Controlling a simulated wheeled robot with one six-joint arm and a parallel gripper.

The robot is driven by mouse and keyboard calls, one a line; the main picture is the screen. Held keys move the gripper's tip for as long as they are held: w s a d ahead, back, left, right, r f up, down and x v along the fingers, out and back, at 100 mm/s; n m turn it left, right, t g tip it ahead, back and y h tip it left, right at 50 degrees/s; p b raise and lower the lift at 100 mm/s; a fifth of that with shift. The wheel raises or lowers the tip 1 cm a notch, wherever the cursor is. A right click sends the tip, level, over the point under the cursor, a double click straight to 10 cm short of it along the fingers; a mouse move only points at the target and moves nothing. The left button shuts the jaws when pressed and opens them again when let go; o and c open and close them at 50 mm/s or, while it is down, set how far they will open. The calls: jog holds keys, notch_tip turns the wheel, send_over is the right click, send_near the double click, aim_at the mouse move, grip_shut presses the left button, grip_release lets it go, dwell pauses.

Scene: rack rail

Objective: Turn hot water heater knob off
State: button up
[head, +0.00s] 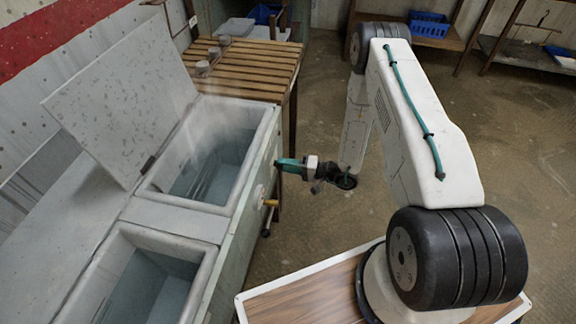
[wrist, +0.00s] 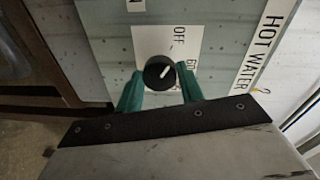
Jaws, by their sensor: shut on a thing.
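The hot water heater knob (wrist: 159,73) is round and black with a white pointer line, on a white plate marked "OFF" above it. The pointer slants to the upper right, toward the "OFF" lettering. A "HOT WATER" label (wrist: 264,45) is to its right. My gripper (wrist: 159,88) has its green fingers on both sides of the knob, shut on it. In the head view my gripper (head: 280,165) reaches the front side of the water tank unit (head: 238,215); the knob is hidden there.
The unit has two open basins with water, and a raised speckled lid (head: 125,95). A yellow-handled tap (head: 270,202) sticks out just below my gripper. A slatted wooden table (head: 245,68) stands behind. Floor to the right is mostly clear.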

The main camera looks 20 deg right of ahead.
jog(key=shift+s+a+f+n, duration=0.1)
jog(key=shift+s+f+n, duration=0.05)
jog(key=shift+n, duration=0.25)
jog(key=o, duration=1)
jog(key=v, duration=0.8)
